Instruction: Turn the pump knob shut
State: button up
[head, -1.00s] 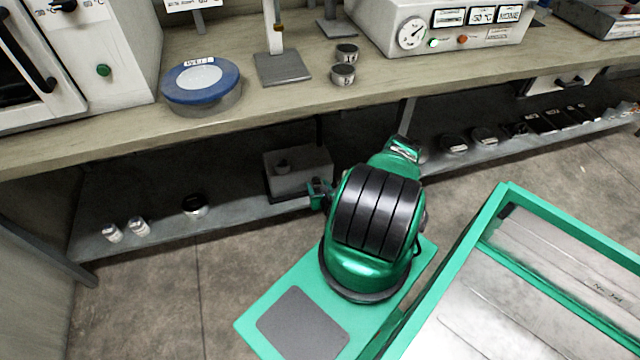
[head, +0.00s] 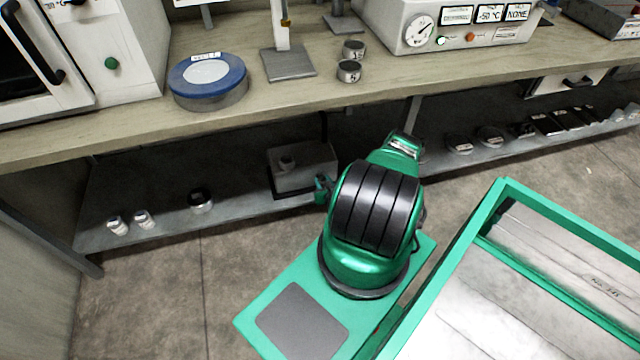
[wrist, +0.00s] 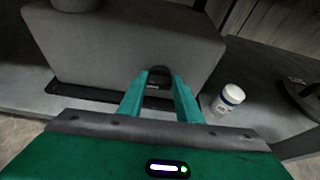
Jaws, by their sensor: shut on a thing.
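The pump is a grey box (head: 305,170) on the lower shelf, with a round fitting (head: 287,162) on top. It fills the upper left of the wrist view (wrist: 125,55). Its dark knob (wrist: 160,74) is on the face towards my gripper. My gripper (wrist: 160,82) has its two teal fingers on either side of the knob, shut on it. The knob's middle shows between the fingertips; its sides are partly hidden. In the head view my gripper (head: 321,187) is at the pump's right end, mostly hidden by my arm.
A white-capped jar (wrist: 229,97) stands on the shelf close to the right of my fingers. The bench edge (head: 250,118) overhangs the shelf. A white control box (head: 460,28) with dial and displays stands on the bench. Small jars (head: 143,219) stand left on the shelf.

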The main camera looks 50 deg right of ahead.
jog(key=n+h, duration=0.1)
jog(key=n, duration=0.1)
jog(key=a+n+g+h, duration=0.1)
jog(key=n, duration=0.1)
jog(key=w+n+h, duration=0.1)
jog(key=n+h, duration=0.1)
jog(key=shift+a+f+n, duration=0.2)
jog(key=shift+f+n, duration=0.1)
jog(key=shift+f, duration=0.1)
jog(key=shift+a+f+n+g+h, duration=0.15)
jog(key=shift+n+g+h, duration=0.2)
jog(key=shift+n, duration=0.35)
jog(key=o, duration=1)
jog(key=shift+o, duration=0.2)
jog(key=shift+s, duration=0.15)
